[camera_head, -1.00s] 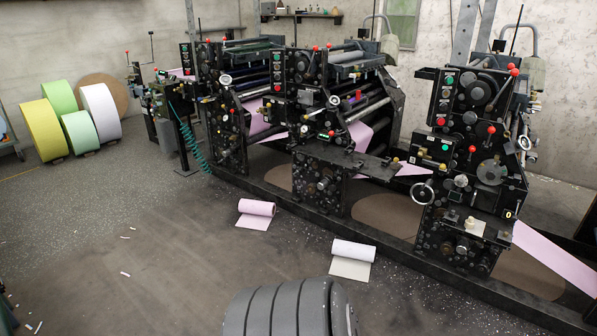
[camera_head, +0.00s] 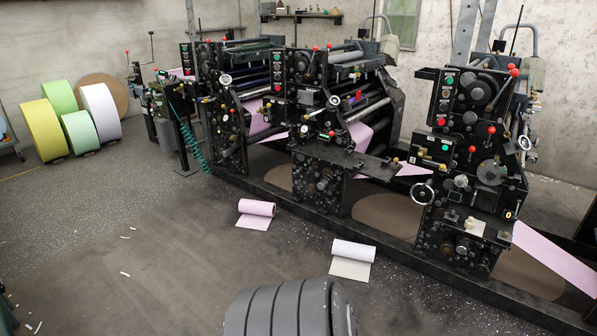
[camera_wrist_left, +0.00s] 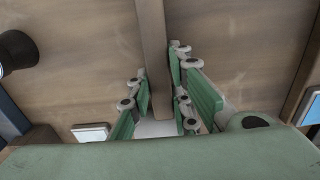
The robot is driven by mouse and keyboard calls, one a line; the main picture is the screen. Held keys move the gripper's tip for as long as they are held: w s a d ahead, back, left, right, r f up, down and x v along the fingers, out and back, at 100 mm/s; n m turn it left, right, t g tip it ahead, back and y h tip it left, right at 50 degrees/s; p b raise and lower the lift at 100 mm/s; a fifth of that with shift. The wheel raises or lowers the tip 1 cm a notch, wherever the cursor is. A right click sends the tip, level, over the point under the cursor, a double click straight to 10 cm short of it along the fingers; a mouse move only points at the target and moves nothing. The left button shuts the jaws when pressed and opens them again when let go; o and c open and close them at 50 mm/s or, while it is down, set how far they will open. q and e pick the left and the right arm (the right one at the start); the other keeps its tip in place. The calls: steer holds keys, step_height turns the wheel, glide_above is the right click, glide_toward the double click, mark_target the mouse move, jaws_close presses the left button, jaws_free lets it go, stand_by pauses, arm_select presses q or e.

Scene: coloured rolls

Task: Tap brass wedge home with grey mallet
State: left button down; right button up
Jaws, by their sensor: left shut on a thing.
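In the left wrist view, my left gripper (camera_wrist_left: 158,82) has its green-padded fingers on both sides of a long brown bar (camera_wrist_left: 153,40) and is shut on it. The bar looks like a wooden handle; its far end runs out at the top of that view, so I cannot tell whether it belongs to the grey mallet. I cannot make out the brass wedge or a mallet head in either view. Neither gripper shows in the head view, and my right gripper is not in view.
A black printing press (camera_head: 325,150) fills the middle and right. Large yellow (camera_head: 43,130) and white (camera_head: 101,112) rolls stand at left. The left foreground floor is mostly clear.

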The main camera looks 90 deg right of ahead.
arm_select(q)
steer(key=shift+r, duration=0.15)
steer(key=shift+r+p, duration=1.15)
steer(key=shift+r, duration=1.75)
